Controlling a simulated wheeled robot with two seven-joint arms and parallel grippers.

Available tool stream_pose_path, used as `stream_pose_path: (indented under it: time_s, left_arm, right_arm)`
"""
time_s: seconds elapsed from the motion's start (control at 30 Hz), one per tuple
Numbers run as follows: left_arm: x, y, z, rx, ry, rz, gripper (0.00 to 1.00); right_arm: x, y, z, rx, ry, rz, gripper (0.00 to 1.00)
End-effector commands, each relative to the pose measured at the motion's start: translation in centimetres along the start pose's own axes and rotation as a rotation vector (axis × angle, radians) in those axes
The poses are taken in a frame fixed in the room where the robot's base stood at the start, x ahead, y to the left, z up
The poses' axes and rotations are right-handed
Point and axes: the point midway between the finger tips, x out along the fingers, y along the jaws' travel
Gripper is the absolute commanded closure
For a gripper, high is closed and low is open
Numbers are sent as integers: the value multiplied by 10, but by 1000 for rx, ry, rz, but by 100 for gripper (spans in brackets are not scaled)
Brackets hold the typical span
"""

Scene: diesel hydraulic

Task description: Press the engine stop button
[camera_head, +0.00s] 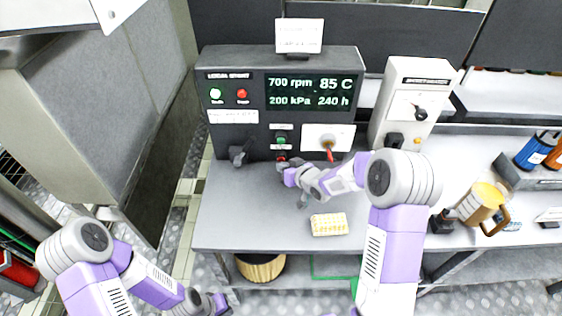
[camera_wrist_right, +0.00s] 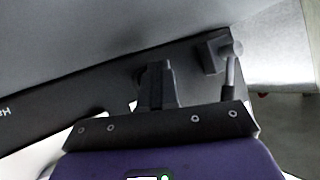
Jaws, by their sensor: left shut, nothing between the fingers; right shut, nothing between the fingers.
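A dark control panel (camera_head: 236,134) stands at the back of the bench. Labels are too blurred to tell which one is engine stop. My left gripper (camera_head: 217,303) is shut, low before the bench.
The display (camera_head: 308,92) reads 700 rpm, 85 C, 200 kPa, 240 h. A black lever (camera_head: 238,155) juts from the panel left of my right gripper.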

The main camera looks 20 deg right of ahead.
Motion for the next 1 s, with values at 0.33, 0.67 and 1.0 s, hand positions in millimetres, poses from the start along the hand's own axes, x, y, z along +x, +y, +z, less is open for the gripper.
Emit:
stream_pose_path:
  time_s: [0.33, 0.67, 1.0]
  left_arm:
    - [-1, 0, 0, 0, 0, 0, 100]
    - [-1, 0, 0, 0, 0, 0, 100]
    - [6, -2, 0, 0, 0, 0, 100]
  right_arm:
    - [3, 3, -2, 0, 0, 1, 100]
    - [4, 3, -3, 0, 1, 0, 100]
    - [-4, -3, 3, 0, 2, -1, 100]
